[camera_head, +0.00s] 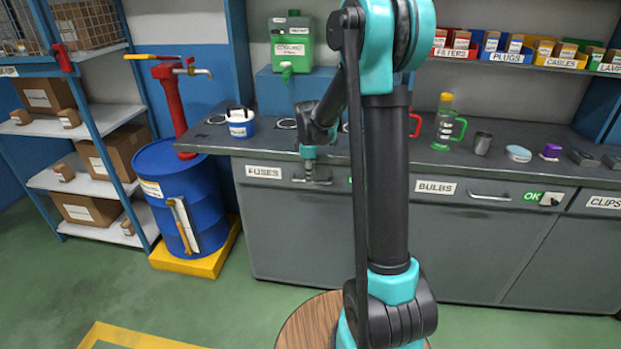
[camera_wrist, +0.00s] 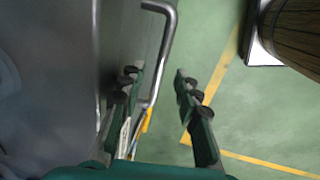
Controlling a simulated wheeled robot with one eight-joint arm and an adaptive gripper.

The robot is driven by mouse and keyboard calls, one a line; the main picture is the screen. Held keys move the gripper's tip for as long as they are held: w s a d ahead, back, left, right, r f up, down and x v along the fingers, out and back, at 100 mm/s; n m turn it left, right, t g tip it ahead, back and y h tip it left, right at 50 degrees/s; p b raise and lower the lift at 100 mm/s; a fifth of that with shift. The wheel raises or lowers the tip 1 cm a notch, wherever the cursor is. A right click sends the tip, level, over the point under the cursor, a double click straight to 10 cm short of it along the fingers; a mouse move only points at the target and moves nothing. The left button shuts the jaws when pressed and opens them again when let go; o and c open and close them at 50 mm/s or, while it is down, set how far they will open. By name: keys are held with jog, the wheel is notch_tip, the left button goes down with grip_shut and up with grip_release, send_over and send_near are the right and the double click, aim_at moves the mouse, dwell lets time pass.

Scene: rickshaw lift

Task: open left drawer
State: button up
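The left drawer (camera_head: 245,184), labelled FUSES, is a grey front under the counter and looks closed. Its metal bar handle (camera_wrist: 166,45) shows in the wrist view; in the head view part of the handle (camera_head: 325,182) shows below my gripper. My gripper (camera_head: 309,168) is at the drawer front, right by the handle. In the wrist view my gripper (camera_wrist: 158,75) has its two green fingers with dark pads spread apart. The handle bar runs between them in the picture. I cannot tell whether a finger touches it.
The BULBS drawer (camera_head: 470,191) is to the right, partly behind my arm. A blue barrel (camera_head: 185,200) with a red pump stands left of the cabinet on a yellow base. Tubs, bottles and cups stand on the counter (camera_head: 340,154). Green floor in front is largely clear.

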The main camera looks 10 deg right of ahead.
jog(key=shift+w+d+f, duration=0.1)
jog(key=shift+w+f, duration=0.1)
jog(key=shift+f, duration=0.9)
jog(key=shift+c, duration=0.5)
grip_shut()
